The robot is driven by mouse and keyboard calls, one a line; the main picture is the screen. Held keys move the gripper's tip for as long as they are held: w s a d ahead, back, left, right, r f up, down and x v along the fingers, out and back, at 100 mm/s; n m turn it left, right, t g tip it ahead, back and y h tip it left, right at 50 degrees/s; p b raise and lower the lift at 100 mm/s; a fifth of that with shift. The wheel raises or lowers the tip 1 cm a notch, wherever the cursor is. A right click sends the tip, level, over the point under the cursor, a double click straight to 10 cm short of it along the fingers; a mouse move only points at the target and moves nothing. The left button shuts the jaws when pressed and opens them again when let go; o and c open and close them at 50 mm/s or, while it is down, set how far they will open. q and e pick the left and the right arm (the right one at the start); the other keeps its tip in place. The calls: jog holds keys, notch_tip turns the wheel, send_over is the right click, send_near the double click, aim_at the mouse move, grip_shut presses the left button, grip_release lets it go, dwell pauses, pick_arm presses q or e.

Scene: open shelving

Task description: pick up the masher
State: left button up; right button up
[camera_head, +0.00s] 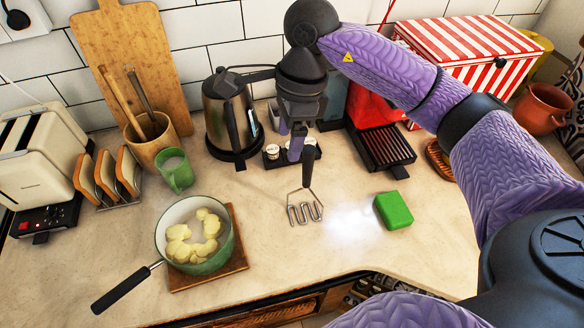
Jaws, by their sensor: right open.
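The masher (305,207) is on the counter in the middle of the view. Its wavy metal head points toward me and its black handle (307,168) points away, toward my right gripper. My right gripper (291,141) is open, with its purple fingers pointing down just behind and left of the handle's far end. I see no grip on the masher; whether a finger touches the handle I cannot tell. My left gripper is not in view.
A green pot (228,247) of potato pieces sits on a wooden board (238,262) to the left. A green block (394,210) lies right of the masher. A kettle (220,110), small jars (272,152) and a black-grated red appliance (385,147) stand behind. Counter around the masher's head is clear.

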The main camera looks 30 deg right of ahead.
aim_at(307, 161)
jog(key=d+h, duration=0.1)
jog(key=d+r, duration=0.1)
jog(key=d, duration=0.1)
jog(key=shift+w+r+h, duration=0.1)
jog(key=shift+w+h, duration=0.05)
jog(key=shift+h, duration=0.25)
jog(key=shift+d+f, duration=0.2)
jog(key=shift+f, duration=0.4)
notch_tip(307, 161, down, 8)
jog(key=shift+f+b, duration=0.15)
jog(key=shift+b, duration=0.15)
grip_shut()
